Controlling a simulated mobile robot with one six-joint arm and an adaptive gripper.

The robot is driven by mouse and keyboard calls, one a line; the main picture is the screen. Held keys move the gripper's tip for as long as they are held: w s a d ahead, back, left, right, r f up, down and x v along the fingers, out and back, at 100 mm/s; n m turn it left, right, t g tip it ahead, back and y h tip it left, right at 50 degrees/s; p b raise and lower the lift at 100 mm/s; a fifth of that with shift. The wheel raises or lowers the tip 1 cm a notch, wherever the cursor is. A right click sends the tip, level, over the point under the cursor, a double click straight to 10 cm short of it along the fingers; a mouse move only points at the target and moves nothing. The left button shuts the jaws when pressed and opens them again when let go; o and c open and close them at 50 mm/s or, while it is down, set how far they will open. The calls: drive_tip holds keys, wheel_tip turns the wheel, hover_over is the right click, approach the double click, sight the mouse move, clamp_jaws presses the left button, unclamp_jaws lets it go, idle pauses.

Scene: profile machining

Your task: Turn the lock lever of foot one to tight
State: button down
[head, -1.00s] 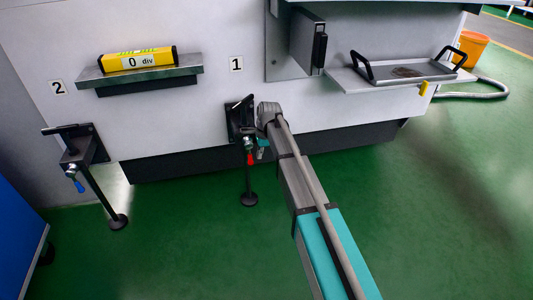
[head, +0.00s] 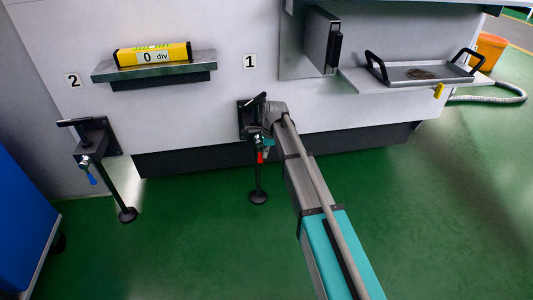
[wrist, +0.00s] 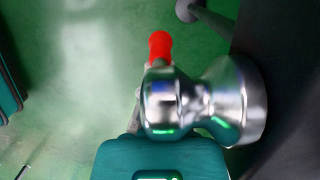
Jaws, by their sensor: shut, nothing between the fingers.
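Foot one (head: 250,118) is the dark bracket on the machine's front below the label "1", with a black leg and round pad (head: 258,197) on the floor. Its lock lever has a red handle (head: 260,156) pointing down in the head view. In the wrist view the red handle (wrist: 160,45) stands out beyond a shiny metal clamp fitting (wrist: 185,105). My gripper (head: 267,146) is beside the lever at the bracket, partly hidden by my arm. Its teal part (wrist: 160,160) lies close below the fitting in the wrist view; contact cannot be told. It is shut and empty.
Foot two (head: 92,140) with a blue lever (head: 91,179) is at the left. A yellow level (head: 152,54) reading 0 sits on a shelf above. A tray (head: 422,71) is at the right. Green floor in front is open; a blue cabinet (head: 22,225) stands lower left.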

drive_tip(key=shift+a, duration=0.1)
drive_tip(key=w+d+r+p, duration=0.1)
drive_tip(key=d+r+p, duration=0.5)
drive_tip(key=r+p, duration=0.3)
drive_tip(key=shift+w+d+r+p, duration=0.15)
drive_tip(key=shift+w+r+p, duration=0.2)
drive_tip(key=shift+w, duration=0.05)
idle(0.5)
idle(0.6)
